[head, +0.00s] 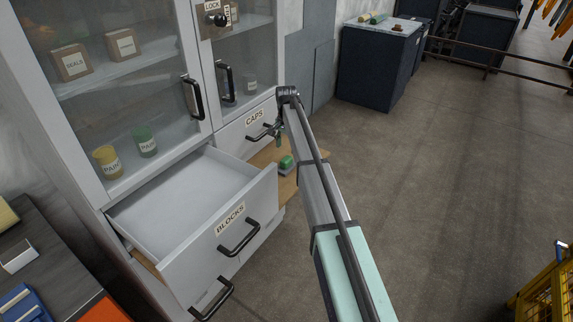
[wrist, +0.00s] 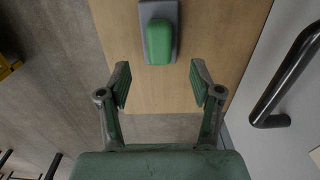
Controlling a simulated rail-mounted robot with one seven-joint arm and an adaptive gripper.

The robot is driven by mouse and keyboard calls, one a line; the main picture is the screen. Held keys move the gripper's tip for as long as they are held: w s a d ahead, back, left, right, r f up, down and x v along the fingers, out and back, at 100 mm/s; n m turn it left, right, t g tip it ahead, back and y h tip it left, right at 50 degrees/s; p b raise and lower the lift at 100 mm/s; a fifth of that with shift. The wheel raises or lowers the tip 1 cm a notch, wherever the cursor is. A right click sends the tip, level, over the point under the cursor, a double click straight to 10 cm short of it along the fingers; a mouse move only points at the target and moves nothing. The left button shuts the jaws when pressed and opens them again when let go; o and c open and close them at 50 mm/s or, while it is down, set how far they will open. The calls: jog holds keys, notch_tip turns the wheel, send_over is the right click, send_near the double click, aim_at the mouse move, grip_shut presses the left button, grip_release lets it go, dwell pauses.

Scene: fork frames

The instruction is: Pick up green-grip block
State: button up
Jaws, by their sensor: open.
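The green-grip block, a grey block with a rounded green grip on top, lies on a wooden board. In the head view the block (head: 286,163) is beside the cabinet, just right of the open drawer. In the wrist view the block (wrist: 160,42) is at the top centre, beyond the fingertips and roughly centred between them. My gripper (wrist: 160,85) is open and empty, with its two fingers apart. In the head view my gripper (head: 277,133) hangs near the CAPS drawer, above and slightly left of the block, partly hidden by my arm.
The BLOCKS drawer (head: 190,192) is pulled open and looks empty. The wooden board (wrist: 215,45) bears the block. A drawer handle (wrist: 285,85) stands close on the right in the wrist view. The CAPS drawer (head: 236,134) is shut. Open floor (head: 440,180) lies to the right.

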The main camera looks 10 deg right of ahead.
aim_at(286, 159)
jog(key=shift+f+p, duration=0.95)
jog(key=shift+f, duration=2.9)
jog(key=shift+s, duration=0.1)
grip_shut()
